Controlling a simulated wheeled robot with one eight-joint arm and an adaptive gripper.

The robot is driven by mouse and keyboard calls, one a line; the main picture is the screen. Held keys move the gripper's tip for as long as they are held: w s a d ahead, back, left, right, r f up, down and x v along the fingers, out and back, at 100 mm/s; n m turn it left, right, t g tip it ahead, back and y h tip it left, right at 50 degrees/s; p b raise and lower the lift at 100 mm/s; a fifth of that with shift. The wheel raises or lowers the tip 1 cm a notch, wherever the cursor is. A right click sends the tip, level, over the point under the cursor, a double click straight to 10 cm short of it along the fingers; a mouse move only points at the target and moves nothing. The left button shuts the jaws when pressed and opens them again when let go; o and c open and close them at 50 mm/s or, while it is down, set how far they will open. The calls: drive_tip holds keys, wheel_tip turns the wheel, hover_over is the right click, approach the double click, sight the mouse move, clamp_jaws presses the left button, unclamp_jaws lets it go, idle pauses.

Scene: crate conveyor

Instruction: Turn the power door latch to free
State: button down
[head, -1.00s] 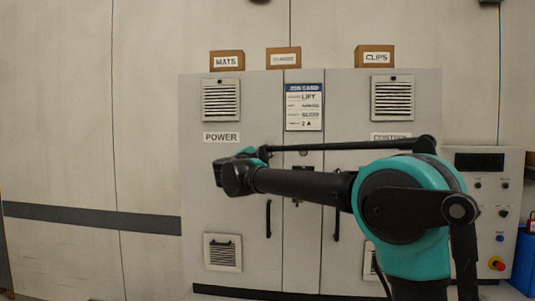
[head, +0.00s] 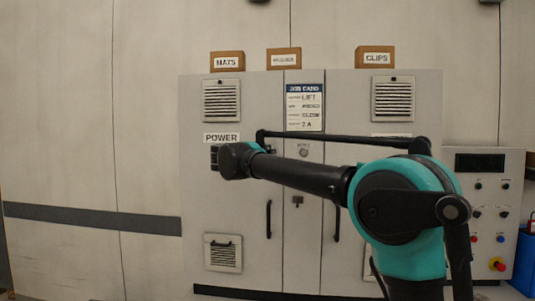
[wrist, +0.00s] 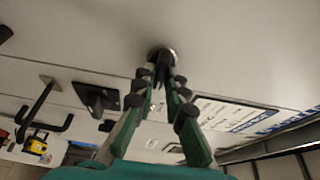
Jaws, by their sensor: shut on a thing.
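The power door (head: 225,200) is the left door of the grey cabinet, under the POWER label (head: 221,138). In the wrist view the latch (wrist: 166,54) is a small dark piece on a round base with a bright rim, on a pale panel. My gripper (wrist: 161,78) has its two green fingers closed together on the latch's dark piece. In the head view my arm's end is just below the POWER label and hides the latch. The fingertips cover much of the latch, so I cannot tell its turn angle.
A job card (head: 304,107) is on the narrow middle panel. Black door handles (head: 269,218) stick out below my arm. Boxes stand on the cabinet top, including the MATS box (head: 227,61). A control panel (head: 490,210) is at the right.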

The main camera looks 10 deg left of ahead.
drive_tip(key=c, duration=1.6)
unclamp_jaws()
drive_tip(key=shift+o, duration=0.2)
drive_tip(key=shift+s, duration=0.1)
drive_tip(key=v, duration=1.1)
drive_tip(key=shift+s+a, duration=0.2)
drive_tip(key=shift+s, duration=0.15)
